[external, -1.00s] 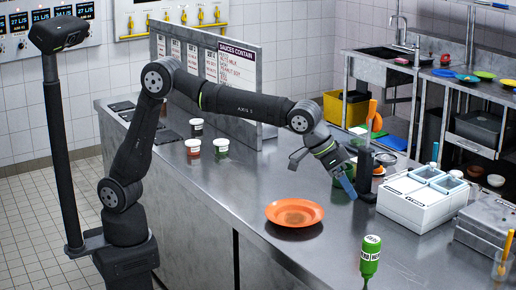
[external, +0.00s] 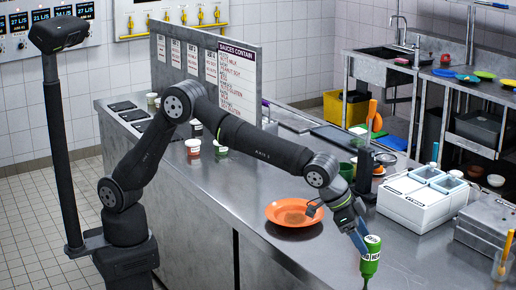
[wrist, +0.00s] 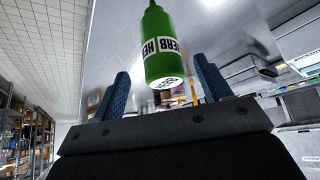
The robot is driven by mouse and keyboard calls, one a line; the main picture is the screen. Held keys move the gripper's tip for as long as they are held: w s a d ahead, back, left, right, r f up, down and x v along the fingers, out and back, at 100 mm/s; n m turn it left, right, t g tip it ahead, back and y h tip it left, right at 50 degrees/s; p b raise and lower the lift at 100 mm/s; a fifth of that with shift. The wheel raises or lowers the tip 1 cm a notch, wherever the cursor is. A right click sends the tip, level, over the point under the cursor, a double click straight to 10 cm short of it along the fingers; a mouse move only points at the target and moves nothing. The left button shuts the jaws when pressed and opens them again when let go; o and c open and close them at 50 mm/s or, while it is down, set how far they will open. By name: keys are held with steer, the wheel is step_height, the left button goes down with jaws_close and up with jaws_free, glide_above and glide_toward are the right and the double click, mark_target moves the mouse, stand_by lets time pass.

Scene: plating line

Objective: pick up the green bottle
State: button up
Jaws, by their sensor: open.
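The green bottle (external: 370,258) is at the front edge of the steel counter in the external view, nozzle down and flat base up, with a black-and-white label reading HERB. In the wrist view the bottle (wrist: 158,42) shows between the two blue fingers, its white base toward me. My gripper (external: 360,240) is open and at the bottle's upper left side in the external view; in the wrist view my gripper (wrist: 160,68) has its fingers either side of the bottle. I cannot tell whether a finger touches it.
A white container box (external: 422,200) with blue lids stands to the right. A dark green pot (external: 346,171) and an orange-handled tool (external: 371,112) are behind. The counter between plate and box is partly clear.

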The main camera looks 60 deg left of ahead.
mark_target(371, 251)
steer(key=shift+x, duration=2.75)
steer(key=shift+w, duration=0.1)
steer(key=c, duration=0.8)
